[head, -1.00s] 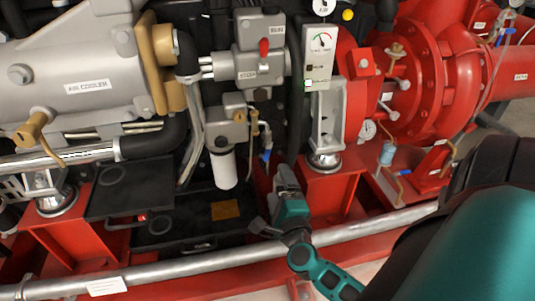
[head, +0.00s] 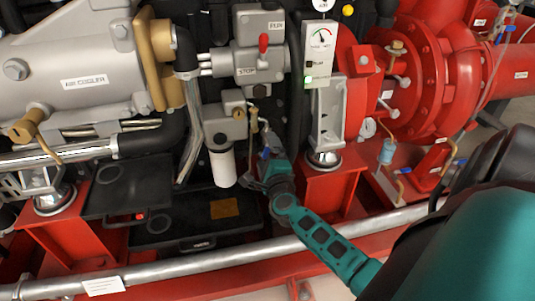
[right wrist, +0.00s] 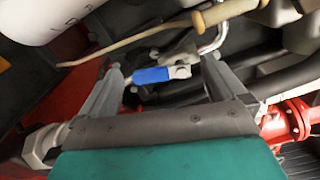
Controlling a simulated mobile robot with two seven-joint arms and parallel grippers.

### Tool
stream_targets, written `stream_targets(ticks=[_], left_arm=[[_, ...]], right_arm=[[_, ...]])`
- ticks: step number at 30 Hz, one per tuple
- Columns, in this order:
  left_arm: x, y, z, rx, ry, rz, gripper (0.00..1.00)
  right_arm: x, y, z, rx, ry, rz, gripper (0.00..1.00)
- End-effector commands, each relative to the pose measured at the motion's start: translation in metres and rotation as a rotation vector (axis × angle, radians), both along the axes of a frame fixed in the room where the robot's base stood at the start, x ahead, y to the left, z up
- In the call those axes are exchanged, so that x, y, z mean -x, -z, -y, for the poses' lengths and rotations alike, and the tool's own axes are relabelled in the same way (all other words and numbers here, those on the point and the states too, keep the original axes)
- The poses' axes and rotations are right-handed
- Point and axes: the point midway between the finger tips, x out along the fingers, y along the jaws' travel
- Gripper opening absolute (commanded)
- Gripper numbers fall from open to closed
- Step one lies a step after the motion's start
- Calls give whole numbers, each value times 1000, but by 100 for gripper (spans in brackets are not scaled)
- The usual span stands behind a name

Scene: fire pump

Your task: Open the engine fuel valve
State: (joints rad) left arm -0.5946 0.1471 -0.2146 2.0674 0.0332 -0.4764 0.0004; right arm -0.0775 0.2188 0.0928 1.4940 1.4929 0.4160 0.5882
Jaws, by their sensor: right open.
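The fuel valve's small blue handle (right wrist: 150,75) lies between my right gripper's fingers in the right wrist view, nearer the left finger. The metal valve body (right wrist: 180,66) is beside it, joined to a bent silver pipe. In the head view the blue handle (head: 265,153) shows as a small spot below the filter's brass fittings, mostly hidden by my gripper. My right gripper (head: 262,170) reaches it from below; its fingers (right wrist: 163,68) are apart, one on each side. I cannot tell whether either finger touches the handle. My left gripper is not in view.
A white filter cylinder (head: 222,165) hangs just left of my gripper. A red bracket (head: 325,190) stands to the right. A silver rail (head: 190,264) runs across the front, under my right arm. A tan rod (right wrist: 140,43) crosses above the handle.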

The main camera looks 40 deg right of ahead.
Motion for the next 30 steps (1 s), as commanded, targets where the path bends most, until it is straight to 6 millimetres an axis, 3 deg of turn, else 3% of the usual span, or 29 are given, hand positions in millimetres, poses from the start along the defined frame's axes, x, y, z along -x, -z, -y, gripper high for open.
stream_targets(ticks=[2, 18, 30], left_arm=[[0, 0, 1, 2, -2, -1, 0], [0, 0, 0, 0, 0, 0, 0], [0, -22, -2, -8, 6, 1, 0]], right_arm=[[0, 0, 0, 0, 0, 0, 94], [0, 0, 0, 0, 0, 0, 42], [3, 0, 4, 209, 0, -118, 42]])
